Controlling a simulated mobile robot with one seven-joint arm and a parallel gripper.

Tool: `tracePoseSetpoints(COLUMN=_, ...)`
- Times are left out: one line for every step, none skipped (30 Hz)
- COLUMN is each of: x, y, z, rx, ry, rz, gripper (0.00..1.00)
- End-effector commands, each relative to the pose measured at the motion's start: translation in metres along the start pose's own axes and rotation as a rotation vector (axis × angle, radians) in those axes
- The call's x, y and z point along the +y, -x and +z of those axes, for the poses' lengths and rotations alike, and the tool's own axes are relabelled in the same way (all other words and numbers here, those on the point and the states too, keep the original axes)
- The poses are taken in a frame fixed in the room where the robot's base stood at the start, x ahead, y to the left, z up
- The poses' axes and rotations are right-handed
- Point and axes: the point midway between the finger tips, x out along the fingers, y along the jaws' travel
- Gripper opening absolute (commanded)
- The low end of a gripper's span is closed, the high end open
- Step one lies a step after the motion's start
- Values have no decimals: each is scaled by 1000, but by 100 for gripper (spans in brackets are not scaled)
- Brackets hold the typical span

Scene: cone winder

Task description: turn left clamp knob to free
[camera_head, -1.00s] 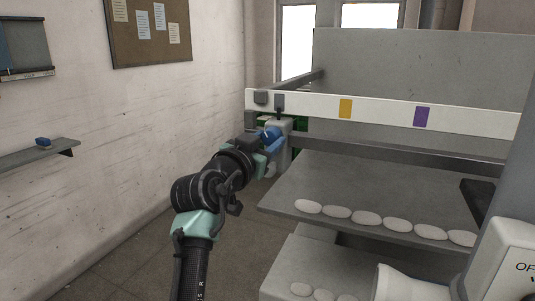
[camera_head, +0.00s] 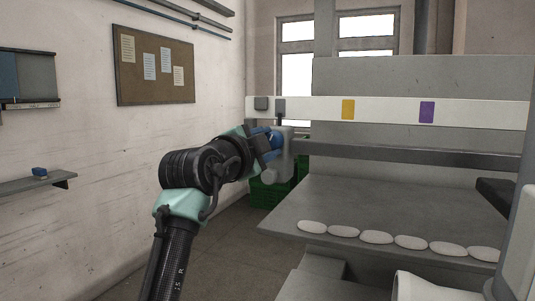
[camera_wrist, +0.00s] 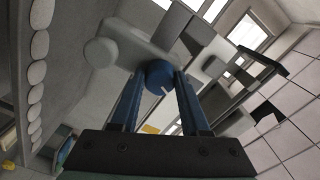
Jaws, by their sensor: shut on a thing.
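The left clamp knob (camera_wrist: 158,76) is a round blue knob with a short white line on its face, in the wrist view. It sits on a grey clamp body (camera_wrist: 130,42). My gripper (camera_wrist: 159,84) has its two blue fingers one on each side of the knob, shut on it. In the head view my gripper (camera_head: 271,141) reaches the grey clamp (camera_head: 283,162) below the left end of the white rail. The fingers and wrist mostly hide the knob there.
The white rail (camera_head: 390,112) carries a yellow and a purple tag. Below it a grey shelf (camera_head: 350,205) holds a row of pale oval pieces (camera_head: 375,237). A green crate (camera_head: 268,193) stands behind the clamp. Bare floor (camera_head: 215,245) lies between wall and machine.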

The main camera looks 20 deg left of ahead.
Motion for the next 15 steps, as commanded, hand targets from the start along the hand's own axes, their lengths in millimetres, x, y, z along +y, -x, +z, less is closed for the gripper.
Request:
tracePoseSetpoints(x=1, y=0, z=1, rx=-1, ry=-39, rz=0, gripper=0)
tracePoseSetpoints(x=1, y=0, z=1, rx=-1, ry=-62, rz=0, gripper=0)
tracePoseSetpoints(x=1, y=0, z=1, rx=-1, ry=-90, rz=1, gripper=0)
tracePoseSetpoints(x=1, y=0, z=1, rx=-1, ry=-109, rz=1, gripper=0)
tracePoseSetpoints(x=1, y=0, z=1, rx=-1, ry=-128, rz=1, gripper=0)
tracePoseSetpoints(x=1, y=0, z=1, rx=-1, ry=-152, rz=1, gripper=0)
tracePoseSetpoints(x=1, y=0, z=1, rx=-1, ry=-168, rz=1, gripper=0)
tracePoseSetpoints(x=1, y=0, z=1, rx=-1, ry=-183, rz=1, gripper=0)
tracePoseSetpoints(x=0, y=0, z=1, rx=-1, ry=-202, rz=1, gripper=0)
tracePoseSetpoints(x=0, y=0, z=1, rx=-1, ry=-215, rz=1, gripper=0)
tracePoseSetpoints(x=0, y=0, z=1, rx=-1, ry=-228, rz=1, gripper=0)
tracePoseSetpoints(x=0, y=0, z=1, rx=-1, ry=-241, rz=1, gripper=0)
tracePoseSetpoints(x=0, y=0, z=1, rx=-1, ry=-250, rz=1, gripper=0)
tracePoseSetpoints(x=0, y=0, z=1, rx=-1, ry=-259, rz=1, gripper=0)
tracePoseSetpoints(x=0, y=0, z=1, rx=-1, ry=-268, rz=1, gripper=0)
